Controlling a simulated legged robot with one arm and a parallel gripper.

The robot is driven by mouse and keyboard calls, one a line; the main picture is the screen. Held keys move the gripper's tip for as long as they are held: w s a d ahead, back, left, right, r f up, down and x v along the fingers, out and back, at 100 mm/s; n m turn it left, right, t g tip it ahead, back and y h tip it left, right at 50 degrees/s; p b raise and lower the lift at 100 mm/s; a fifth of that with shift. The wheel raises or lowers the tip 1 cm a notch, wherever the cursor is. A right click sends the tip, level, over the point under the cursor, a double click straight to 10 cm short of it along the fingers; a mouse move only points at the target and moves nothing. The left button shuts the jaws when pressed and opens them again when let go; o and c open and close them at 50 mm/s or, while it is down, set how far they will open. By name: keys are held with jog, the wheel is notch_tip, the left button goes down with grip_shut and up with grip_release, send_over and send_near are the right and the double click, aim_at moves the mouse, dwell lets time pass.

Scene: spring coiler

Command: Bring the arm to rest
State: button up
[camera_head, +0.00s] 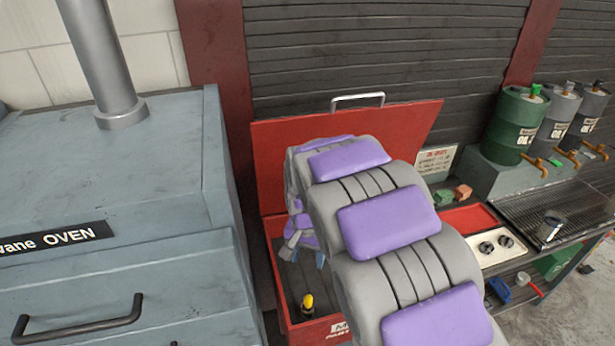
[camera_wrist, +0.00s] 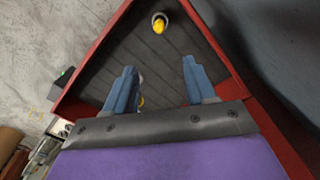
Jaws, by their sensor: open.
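My arm reaches over and down into the open red box (camera_head: 345,128). My gripper (camera_wrist: 160,78) shows in the wrist view with its two blue fingers apart and nothing between the tips. In the head view my gripper (camera_head: 306,256) is small and partly hidden behind my arm, low inside the box. A yellow-topped object (camera_head: 308,303) stands on the box floor near the front. In the wrist view a yellow object with a pale rim (camera_wrist: 159,25) lies beyond the fingertips, apart from them. Another bit of yellow (camera_wrist: 141,101) shows beside the left finger, mostly hidden.
A grey oven (camera_head: 110,190) stands close on the left. The box's raised lid has a metal handle (camera_head: 357,98).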

jog(key=shift+s+d, duration=0.1)
jog(key=s+d+r+n+g, duration=0.1)
jog(key=s+d+r, duration=0.35)
jog(key=s, duration=0.25)
jog(key=s+d+r, duration=0.3)
jog(key=s+d, duration=0.2)
jog(key=s, duration=0.2)
jog(key=s+d+n, duration=0.1)
jog(key=s+d, duration=0.1)
jog(key=s, duration=0.7)
jog(key=s+d+r+n+g, duration=0.1)
jog(key=s+d, duration=0.1)
jog(key=s, duration=0.7)
jog(key=shift+d, duration=0.15)
